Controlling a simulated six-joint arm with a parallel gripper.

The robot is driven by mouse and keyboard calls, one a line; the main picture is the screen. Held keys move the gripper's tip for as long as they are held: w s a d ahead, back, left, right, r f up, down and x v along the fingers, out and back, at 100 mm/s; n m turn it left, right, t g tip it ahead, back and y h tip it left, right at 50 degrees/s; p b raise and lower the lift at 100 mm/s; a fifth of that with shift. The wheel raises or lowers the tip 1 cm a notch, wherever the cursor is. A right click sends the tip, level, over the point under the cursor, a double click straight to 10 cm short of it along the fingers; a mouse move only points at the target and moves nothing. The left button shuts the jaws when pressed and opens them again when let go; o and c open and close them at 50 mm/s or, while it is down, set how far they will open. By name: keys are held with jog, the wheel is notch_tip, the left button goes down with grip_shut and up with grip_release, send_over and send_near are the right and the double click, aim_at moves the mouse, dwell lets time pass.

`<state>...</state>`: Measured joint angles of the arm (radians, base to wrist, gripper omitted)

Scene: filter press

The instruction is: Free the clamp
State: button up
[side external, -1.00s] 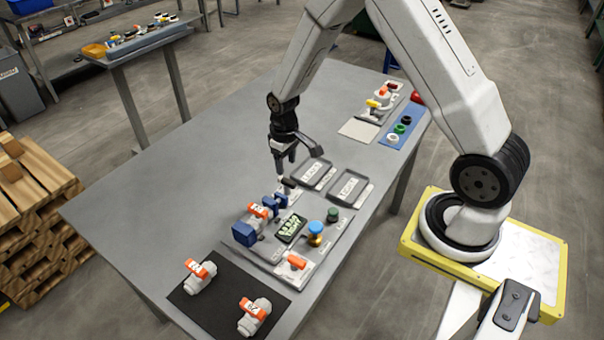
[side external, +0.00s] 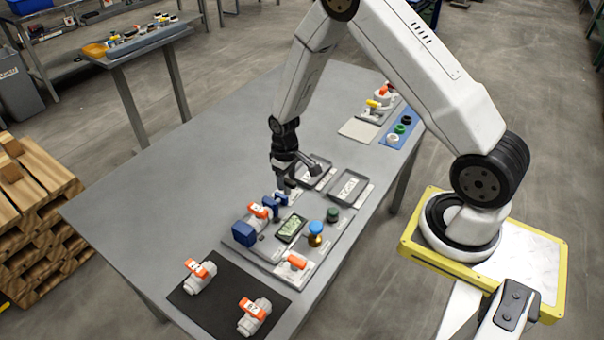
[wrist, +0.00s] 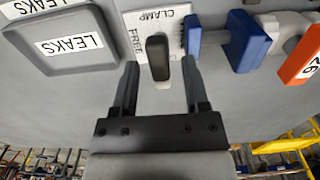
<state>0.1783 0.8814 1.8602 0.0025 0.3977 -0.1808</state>
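The clamp lever (wrist: 158,57) is a dark handle on a white plate marked CLAMP and FREE (wrist: 140,35) in the wrist view. My gripper (wrist: 160,80) is open, with one finger on each side of the lever's near end and a visible gap to both. In the side view my gripper (side external: 283,188) is low over the back end of the fixture and hides most of the lever. Blue clamp jaws (wrist: 245,42) stand beside the plate, with a white valve with an orange handle (wrist: 302,60) next to them.
A tray marked LEAKS (wrist: 70,42) lies close to the lever plate. Two orange-handled valves (side external: 199,276) (side external: 254,316) rest on a black mat (side external: 215,308).

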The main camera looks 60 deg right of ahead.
grip_shut()
jog(key=shift+m, duration=0.3)
jog(key=m, duration=0.8)
jog(key=shift+m, duration=0.3)
jog(key=m, duration=0.4)
jog(key=shift+m, duration=2.4)
